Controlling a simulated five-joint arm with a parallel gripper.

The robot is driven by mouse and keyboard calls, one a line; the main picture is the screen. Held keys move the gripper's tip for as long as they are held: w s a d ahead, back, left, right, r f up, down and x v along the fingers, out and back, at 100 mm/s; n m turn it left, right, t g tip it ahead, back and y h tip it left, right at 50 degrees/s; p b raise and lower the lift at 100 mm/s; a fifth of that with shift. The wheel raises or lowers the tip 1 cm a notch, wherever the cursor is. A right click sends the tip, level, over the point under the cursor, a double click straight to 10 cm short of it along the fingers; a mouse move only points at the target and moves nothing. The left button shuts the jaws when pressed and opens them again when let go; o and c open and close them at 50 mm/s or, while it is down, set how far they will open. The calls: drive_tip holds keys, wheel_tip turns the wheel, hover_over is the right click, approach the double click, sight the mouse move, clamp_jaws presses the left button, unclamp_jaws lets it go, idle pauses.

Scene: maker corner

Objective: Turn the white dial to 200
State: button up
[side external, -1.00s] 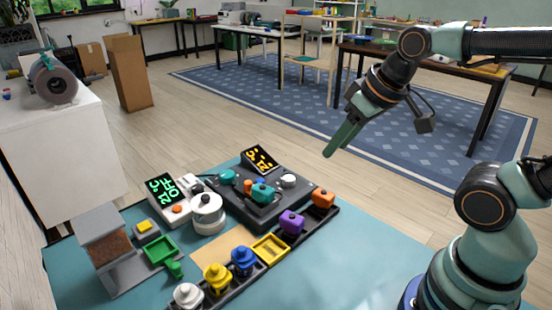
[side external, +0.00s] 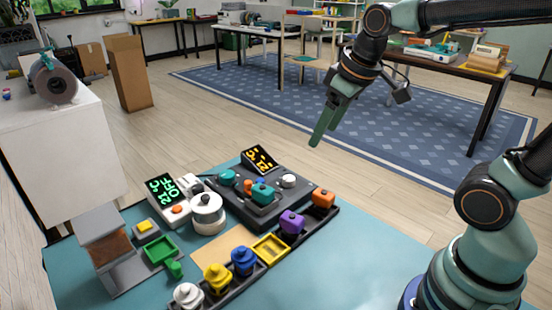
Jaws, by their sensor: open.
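A small white dial (side external: 288,181) sits on the dark grey panel (side external: 240,210) on the teal table, near teal and orange knobs. Its pointer and any scale are too small to read. A yellow-lit display (side external: 259,160) stands at the panel's back edge; I cannot read its value surely. My gripper (side external: 324,137) is open and empty, high above the table, fingers pointing down to the left. It appears above and slightly right of the dial, clearly apart from it. Nothing hides the dial.
A white unit with a green-lit display (side external: 162,187) and a white lidded pot (side external: 208,207) stand left of the panel. A dark rack (side external: 252,283) holds several coloured knobbed pieces in front. A green tray (side external: 160,251) lies at left.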

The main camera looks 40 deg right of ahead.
drive_tip(key=w+d+f+n+g, duration=0.1)
drive_tip(key=w+d+n, duration=0.1)
drive_tip(key=w, duration=0.3)
drive_tip(key=w+d+f+n+g, duration=0.1)
drive_tip(key=w+f+n, duration=0.1)
drive_tip(key=w, duration=0.2)
drive_tip(key=n+g, duration=0.2)
drive_tip(key=n, duration=0.1)
approach(289, 178)
wheel_tip(289, 178, down, 9)
drive_tip(key=shift+w+d+r, duration=0.1)
drive_tip(key=shift+w+r, duration=0.05)
drive_tip(key=shift+c, duration=0.4)
clamp_jaws()
